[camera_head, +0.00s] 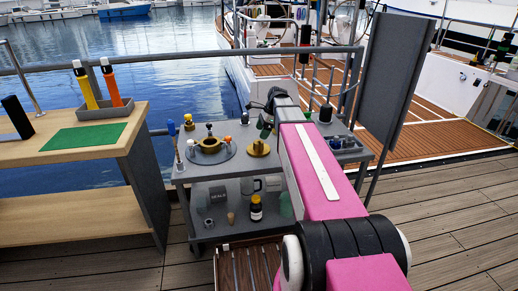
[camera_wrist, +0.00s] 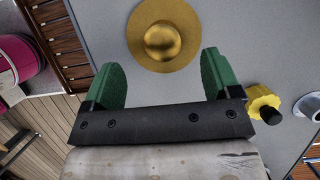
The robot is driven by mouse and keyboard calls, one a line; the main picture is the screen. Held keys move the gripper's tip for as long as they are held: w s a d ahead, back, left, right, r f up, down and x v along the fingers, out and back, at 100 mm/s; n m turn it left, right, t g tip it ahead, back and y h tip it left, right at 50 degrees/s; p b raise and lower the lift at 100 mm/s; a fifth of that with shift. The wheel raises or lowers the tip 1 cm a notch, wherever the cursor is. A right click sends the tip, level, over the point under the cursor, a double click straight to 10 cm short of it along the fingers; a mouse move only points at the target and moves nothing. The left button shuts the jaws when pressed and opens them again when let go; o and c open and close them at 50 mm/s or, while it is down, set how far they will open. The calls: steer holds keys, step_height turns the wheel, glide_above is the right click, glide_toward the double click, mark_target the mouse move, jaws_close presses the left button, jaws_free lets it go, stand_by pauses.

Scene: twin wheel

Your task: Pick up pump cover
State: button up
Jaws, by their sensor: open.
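The pump cover looks to be the brass round piece with a flat rim and domed middle (camera_head: 259,148), lying on the grey cart top (camera_head: 190,176). In the wrist view the brass piece (camera_wrist: 163,35) lies just beyond my fingertips, roughly centred between them. My gripper (camera_wrist: 160,66) is open and empty, with its two green fingers spread apart. In the head view my gripper (camera_head: 267,127) shows only partly above the cart, beside the brass piece; my arm hides part of the cart top.
A round grey fixture with a brass ring (camera_head: 208,145) stands left of the brass piece. A yellow knob-like part (camera_wrist: 263,103) lies right of my right finger. The lower shelf holds a dark bottle (camera_head: 256,208). A wooden bench (camera_head: 80,150) stands left, a grey panel (camera_head: 395,70) right.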

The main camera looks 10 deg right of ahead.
mark_target(259, 141)
steer(key=shift+d+x, duration=0.15)
steer(key=shift+x, duration=1.45)
steer(key=shift+d+x, duration=0.15)
steer(key=shift+x, duration=1.45)
steer(key=shift+f, duration=0.15)
steer(key=shift+c, duration=0.3)
steer(key=c, duration=1.1)
